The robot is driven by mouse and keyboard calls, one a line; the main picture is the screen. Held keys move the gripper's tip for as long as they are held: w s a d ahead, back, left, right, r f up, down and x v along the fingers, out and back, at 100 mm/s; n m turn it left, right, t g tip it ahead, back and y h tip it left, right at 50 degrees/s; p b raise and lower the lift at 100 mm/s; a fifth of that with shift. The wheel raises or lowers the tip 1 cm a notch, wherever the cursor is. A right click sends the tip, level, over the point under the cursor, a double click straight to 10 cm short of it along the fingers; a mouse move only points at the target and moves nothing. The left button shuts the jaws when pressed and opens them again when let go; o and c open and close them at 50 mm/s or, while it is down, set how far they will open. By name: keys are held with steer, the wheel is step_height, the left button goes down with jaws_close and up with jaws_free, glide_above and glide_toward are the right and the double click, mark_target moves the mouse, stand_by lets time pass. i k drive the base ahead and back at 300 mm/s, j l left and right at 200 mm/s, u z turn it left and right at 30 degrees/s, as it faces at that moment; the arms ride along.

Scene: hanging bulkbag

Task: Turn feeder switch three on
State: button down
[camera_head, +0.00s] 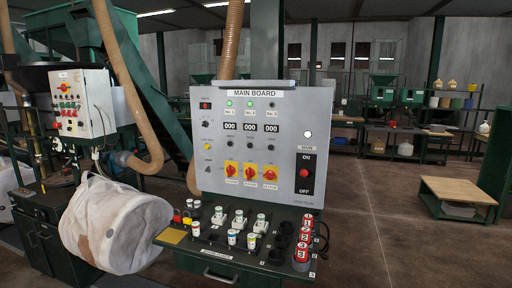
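The grey main board (222,150) faces me in the middle of the view. The first switch (231,171) and second switch (250,173) look turned upright. The third switch (270,174), the rightmost, looks turned sideways. Above, the lamps for No. 1 (229,103) and No. 2 (250,104) glow green, and the lamp for No. 3 (272,105) is dark. The three displays read 000. My gripper is not in view.
The main ON/OFF panel (304,180) is on the board's right. A shelf (218,262) with bottles, small devices and red-topped cylinders juts out below the board. A white bulk bag (112,222) hangs at left. Open floor lies at right, with a low wooden table (461,190).

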mark_target(270, 175)
steer(key=i+j, duration=0.2)
steer(key=j, duration=0.15)
steer(key=i+j, duration=0.2)
steer(key=j, duration=0.15)
steer(key=i+j, duration=0.2)
steer(key=j, duration=0.15)
steer(key=i+j, duration=0.2)
steer(key=j+z, duration=0.05)
steer(key=j, duration=0.05)
